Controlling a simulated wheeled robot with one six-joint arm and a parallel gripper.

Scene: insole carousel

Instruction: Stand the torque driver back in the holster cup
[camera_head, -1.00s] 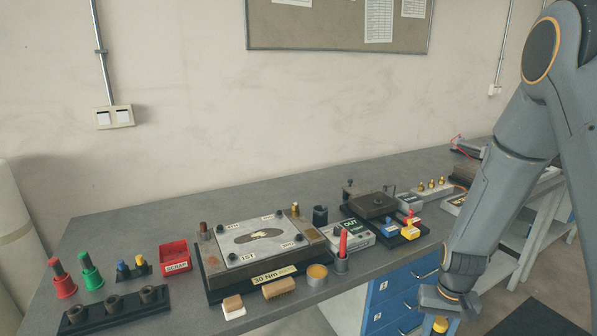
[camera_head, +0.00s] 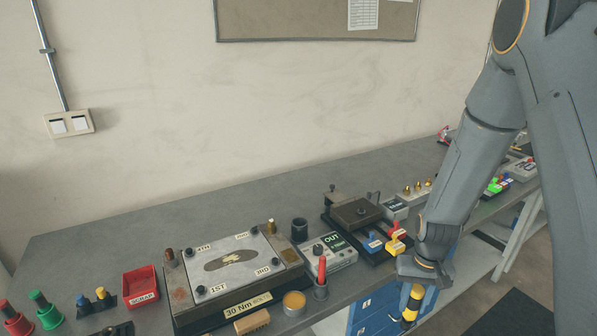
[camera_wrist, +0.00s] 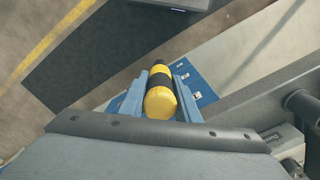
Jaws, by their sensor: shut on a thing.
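The torque driver (camera_head: 410,306) is yellow with black bands and hangs below my gripper (camera_head: 414,289), off the bench's front edge and in front of the blue drawers. In the wrist view the driver (camera_wrist: 160,101) sits between the two grey-blue fingers of my gripper (camera_wrist: 160,76), which is shut on it.
A red-handled tool (camera_head: 321,271) stands in a small grey cup at the bench's front. The DUT box (camera_head: 335,256), a dark block fixture (camera_head: 356,212) and blue, yellow and red pieces lie between my gripper and the dark cup. The bench's back strip is clear.

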